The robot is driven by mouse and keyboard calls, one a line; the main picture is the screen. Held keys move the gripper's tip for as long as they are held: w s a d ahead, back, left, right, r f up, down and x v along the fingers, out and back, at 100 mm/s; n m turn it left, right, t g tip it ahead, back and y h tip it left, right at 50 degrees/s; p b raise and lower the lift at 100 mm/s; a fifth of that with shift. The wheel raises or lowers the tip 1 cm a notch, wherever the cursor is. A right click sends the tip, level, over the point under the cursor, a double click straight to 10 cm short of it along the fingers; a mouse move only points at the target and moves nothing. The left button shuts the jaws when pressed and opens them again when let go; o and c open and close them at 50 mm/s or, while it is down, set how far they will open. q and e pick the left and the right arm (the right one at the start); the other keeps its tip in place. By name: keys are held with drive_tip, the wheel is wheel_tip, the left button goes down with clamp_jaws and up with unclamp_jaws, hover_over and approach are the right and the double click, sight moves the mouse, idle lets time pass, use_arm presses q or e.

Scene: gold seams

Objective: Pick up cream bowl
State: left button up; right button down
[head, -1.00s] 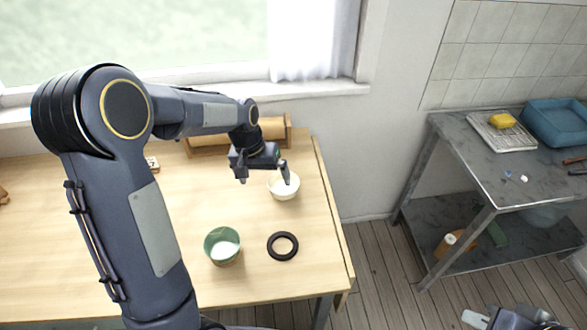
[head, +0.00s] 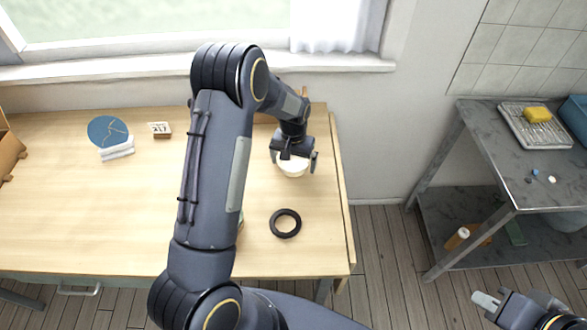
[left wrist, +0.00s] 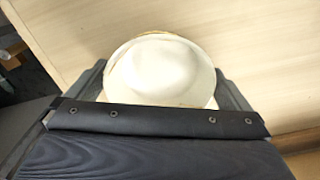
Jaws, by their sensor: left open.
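The cream bowl (head: 293,168) stands on the wooden table near its right end. In the left wrist view the bowl (left wrist: 160,70) fills the space just past the gripper's dark front edge, with a thin gold line along its rim. My left gripper (head: 295,160) is open and sits over the bowl, with a finger on either side. I cannot tell whether the fingers touch it. The gripper hides the bowl's far part in the head view. My right gripper (head: 487,302) shows at the lower right, away from the table; its jaw opening is not clear.
A black ring (head: 285,236) lies on the table nearer than the bowl. A blue plate piece (head: 108,131), white blocks (head: 117,153) and a small calendar block (head: 160,130) are at the back left. My left arm covers the middle. A grey metal bench (head: 500,150) stands at right.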

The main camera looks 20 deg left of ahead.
use_arm(q)
drive_tip(key=shift+f, duration=0.6)
drive_tip(key=shift+r, duration=0.1)
use_arm(e)
drive_tip(key=shift+f, duration=0.3)
use_arm(q)
drive_tip(key=c, duration=1)
drive_tip(key=shift+o, duration=0.2)
drive_tip(key=shift+r, duration=0.15)
use_arm(e)
drive_tip(key=shift+r, duration=0.1)
